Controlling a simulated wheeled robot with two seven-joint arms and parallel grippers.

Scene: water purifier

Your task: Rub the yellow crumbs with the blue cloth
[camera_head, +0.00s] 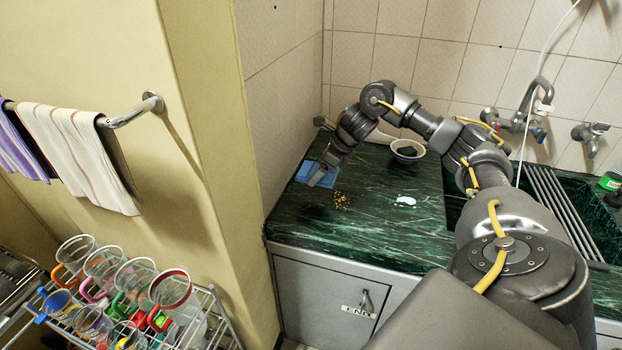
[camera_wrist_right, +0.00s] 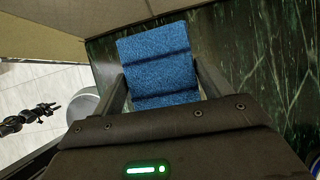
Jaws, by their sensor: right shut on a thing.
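The blue cloth (camera_head: 307,172) is at the left end of the green marble counter, by the wall. My right gripper (camera_head: 321,175) is shut on it. In the right wrist view the blue cloth (camera_wrist_right: 158,68) shows between the two fingers of the right gripper (camera_wrist_right: 165,92). The yellow crumbs (camera_head: 341,201) lie in a small pile on the counter, a little to the right of the cloth and nearer the front, apart from it. I cannot tell whether the cloth touches the counter. My left gripper is not in view.
A bowl (camera_head: 407,151) stands at the back of the counter (camera_head: 300,220). A white spill-like patch (camera_head: 405,201) lies right of the crumbs. A sink with a metal rack (camera_head: 566,215) and taps are at the right. A rack of cups (camera_head: 130,290) stands lower left.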

